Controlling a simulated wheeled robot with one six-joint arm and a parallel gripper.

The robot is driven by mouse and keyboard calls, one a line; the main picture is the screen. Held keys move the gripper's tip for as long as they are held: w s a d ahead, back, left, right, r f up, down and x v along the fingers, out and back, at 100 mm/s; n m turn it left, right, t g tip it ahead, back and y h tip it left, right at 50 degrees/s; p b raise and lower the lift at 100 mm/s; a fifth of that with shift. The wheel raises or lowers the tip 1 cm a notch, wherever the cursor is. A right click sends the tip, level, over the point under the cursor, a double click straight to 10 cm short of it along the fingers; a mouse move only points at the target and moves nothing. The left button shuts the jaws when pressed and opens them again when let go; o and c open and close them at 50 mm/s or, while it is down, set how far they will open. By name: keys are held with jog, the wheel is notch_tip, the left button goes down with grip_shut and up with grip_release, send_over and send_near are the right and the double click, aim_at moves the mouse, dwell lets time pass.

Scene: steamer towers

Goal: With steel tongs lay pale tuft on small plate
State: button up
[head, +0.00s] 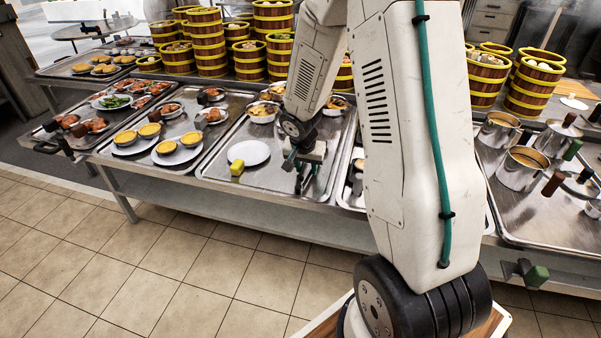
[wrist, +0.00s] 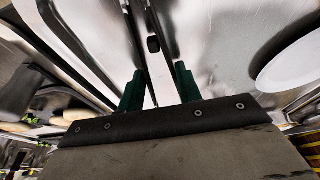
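My gripper (head: 301,182) points down over the right part of a steel tray in the head view. In the wrist view its two green fingers (wrist: 158,82) stand apart. A narrow steel strip with a small dark knob (wrist: 153,44) shows between them; it may be the steel tongs, but I cannot tell, and no grip on it shows. The small white plate (head: 249,152) lies on the tray left of my gripper, and shows at the right in the wrist view (wrist: 292,62). I cannot make out the pale tuft for certain.
A yellow block (head: 237,169) is at the plate's front edge. Bowls of food (head: 263,112) stand behind the plate. Stacked steamers (head: 208,42) line the back. Pots (head: 523,168) stand at right.

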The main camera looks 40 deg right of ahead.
grip_shut()
notch_tip(320, 180, up, 8)
dwell(0.7)
